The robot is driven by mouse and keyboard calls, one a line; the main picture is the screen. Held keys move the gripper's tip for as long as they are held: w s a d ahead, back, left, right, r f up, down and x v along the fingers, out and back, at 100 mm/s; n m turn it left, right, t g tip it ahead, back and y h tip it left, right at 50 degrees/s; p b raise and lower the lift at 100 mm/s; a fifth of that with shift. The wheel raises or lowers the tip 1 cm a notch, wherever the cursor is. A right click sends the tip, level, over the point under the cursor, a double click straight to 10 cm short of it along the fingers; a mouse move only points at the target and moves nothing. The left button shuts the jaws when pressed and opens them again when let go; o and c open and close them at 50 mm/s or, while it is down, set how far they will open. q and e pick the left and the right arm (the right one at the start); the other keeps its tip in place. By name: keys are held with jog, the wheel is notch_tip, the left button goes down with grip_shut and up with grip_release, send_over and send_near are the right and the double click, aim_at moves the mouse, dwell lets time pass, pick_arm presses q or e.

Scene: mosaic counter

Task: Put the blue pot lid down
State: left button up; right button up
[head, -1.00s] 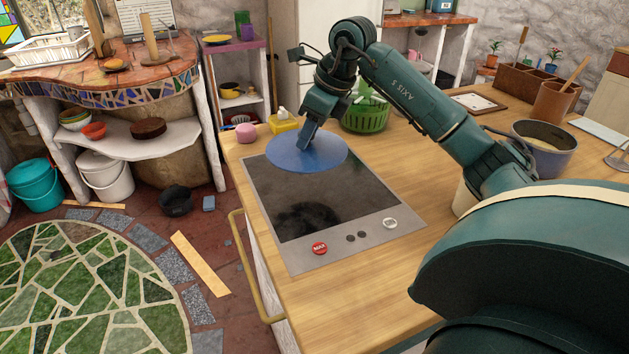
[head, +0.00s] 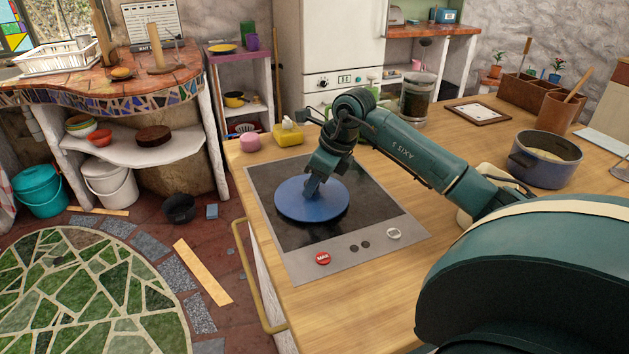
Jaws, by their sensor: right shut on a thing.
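The blue pot lid (head: 295,203) is a round blue disc over the middle of the dark cooktop (head: 375,205), close to its surface. I cannot tell whether it touches the glass. My right gripper (head: 312,190) is shut on the top of the lid at its centre and hides the handle. The arm reaches in from the right. My left gripper is not in view.
A blue pot (head: 545,160) with pale contents stands on the wooden counter at the right. A yellow sponge holder (head: 288,134) and a pink item (head: 250,141) sit behind the cooktop. A red MAX knob (head: 323,258) is at its front.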

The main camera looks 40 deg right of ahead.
jog(key=shift+f, duration=0.15)
jog(key=o, duration=1)
jog(key=shift+o, duration=0.2)
jog(key=shift+r, duration=0.3)
jog(key=v, duration=1.1)
jog(key=shift+s+r, duration=0.2)
jog(key=shift+r, duration=0.15)
jog(key=shift+d, duration=0.1)
